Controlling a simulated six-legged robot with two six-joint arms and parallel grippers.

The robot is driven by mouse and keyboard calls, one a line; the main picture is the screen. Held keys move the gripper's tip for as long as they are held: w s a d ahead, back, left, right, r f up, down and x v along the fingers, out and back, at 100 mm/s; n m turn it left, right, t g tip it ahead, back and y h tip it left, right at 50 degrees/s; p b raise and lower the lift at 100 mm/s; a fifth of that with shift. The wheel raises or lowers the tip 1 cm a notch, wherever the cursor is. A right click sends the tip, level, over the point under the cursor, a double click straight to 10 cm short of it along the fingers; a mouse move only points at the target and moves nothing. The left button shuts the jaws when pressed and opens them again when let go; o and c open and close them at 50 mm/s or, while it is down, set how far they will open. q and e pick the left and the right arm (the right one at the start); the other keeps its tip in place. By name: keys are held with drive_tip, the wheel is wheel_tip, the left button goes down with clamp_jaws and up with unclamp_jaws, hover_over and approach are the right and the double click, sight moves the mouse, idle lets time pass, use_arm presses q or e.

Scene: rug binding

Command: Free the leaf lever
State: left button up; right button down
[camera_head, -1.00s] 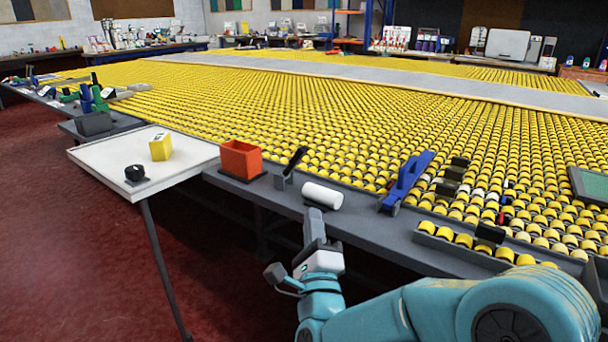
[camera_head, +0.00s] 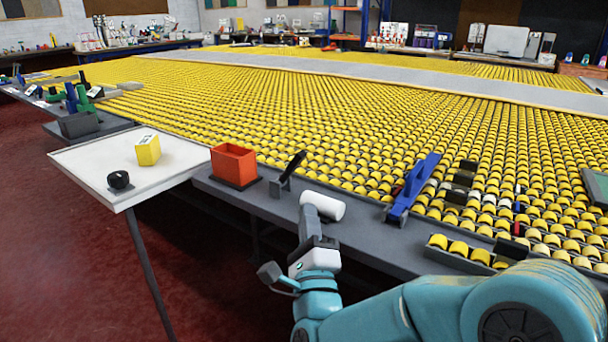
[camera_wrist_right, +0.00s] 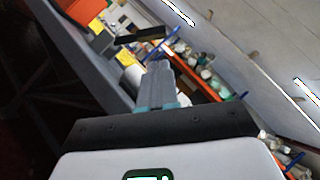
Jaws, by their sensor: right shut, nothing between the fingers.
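A black lever (camera_head: 293,163) stands tilted on a small grey bracket on the grey bench edge, between an orange box and a white roll. I take it for the leaf lever; it also shows as a dark bar (camera_wrist_right: 140,35) in the wrist view. My right gripper (camera_head: 309,212) is shut and empty, its fingers pointing up the picture just in front of the white roll (camera_head: 325,205), apart from the lever. In the wrist view the closed fingers (camera_wrist_right: 158,72) hide part of the roll (camera_wrist_right: 131,76). My left gripper is not in view.
The orange box (camera_head: 234,163) is left of the lever. A white side table (camera_head: 90,160) holds a yellow block (camera_head: 148,150) and a black knob (camera_head: 118,180). A blue tool (camera_head: 412,188) lies to the right. Yellow rollers (camera_head: 330,115) cover the surface behind.

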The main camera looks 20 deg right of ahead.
sight(298, 157)
drive_tip(key=x, duration=1)
drive_tip(key=shift+p, duration=0.3)
drive_tip(key=shift+w+a+r+n+g+y+p, duration=0.15)
drive_tip(key=shift+w+r+n+g+y+p, duration=0.05)
drive_tip(key=shift+r+n+y+p, duration=0.2)
drive_tip(key=shift+w+a+r+n+g+y+p, duration=0.2)
drive_tip(key=shift+r+n+y+p, duration=0.1)
drive_tip(key=shift+r+n+p, duration=0.15)
drive_tip(key=shift+w+r+n+p, duration=0.1)
drive_tip(key=shift+r+n+p, duration=0.1)
drive_tip(key=shift+n+p, duration=0.15)
drive_tip(key=w+a+r+n+g+y+p, duration=0.1)
drive_tip(key=w+a+n+g+p, duration=0.5)
drive_tip(key=p, duration=2)
drive_tip(key=shift+w+a+r+n+g+p, duration=0.2)
drive_tip(key=shift+w+r+n+g+p, duration=0.25)
drive_tip(key=shift+w+n+g, duration=0.45)
drive_tip(key=shift+w+r, duration=0.1)
